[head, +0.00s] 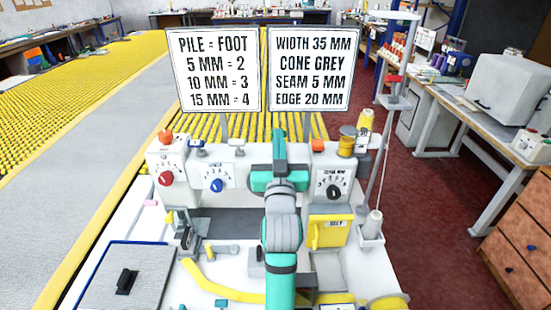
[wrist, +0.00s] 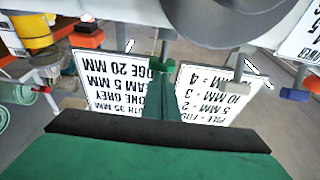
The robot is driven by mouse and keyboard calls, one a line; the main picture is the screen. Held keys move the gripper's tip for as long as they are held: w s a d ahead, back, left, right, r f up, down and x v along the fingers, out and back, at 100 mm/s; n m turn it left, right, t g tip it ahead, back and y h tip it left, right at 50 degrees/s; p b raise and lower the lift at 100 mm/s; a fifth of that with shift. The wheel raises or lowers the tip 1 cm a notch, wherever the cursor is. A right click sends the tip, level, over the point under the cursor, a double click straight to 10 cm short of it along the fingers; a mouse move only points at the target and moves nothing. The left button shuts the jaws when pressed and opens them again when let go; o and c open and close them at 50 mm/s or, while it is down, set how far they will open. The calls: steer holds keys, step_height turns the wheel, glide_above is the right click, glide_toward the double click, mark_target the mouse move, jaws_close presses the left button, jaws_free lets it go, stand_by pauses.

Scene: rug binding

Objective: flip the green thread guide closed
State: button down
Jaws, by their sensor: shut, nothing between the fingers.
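The green thread guide (wrist: 164,62) shows in the wrist view as a small green piece on the top edge of the machine, at the tips of my fingers. I cannot tell whether they touch it or whether it is open or closed. In the head view my gripper hides it. My gripper (head: 278,137) is teal, shut and empty, at the top middle of the white machine (head: 200,165). In the wrist view, my gripper's narrow fingers (wrist: 166,85) point at the guide.
Along the same top edge are an orange guide (head: 318,145), a grey one (head: 237,143) and a blue one (head: 197,142). Two sign boards (head: 219,70) (head: 310,68) stand close behind. A thread stand (head: 395,102) rises at the right.

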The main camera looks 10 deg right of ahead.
steer(key=shift+x, duration=1)
steer(key=shift+w+r, duration=0.2)
steer(key=shift+w, duration=0.15)
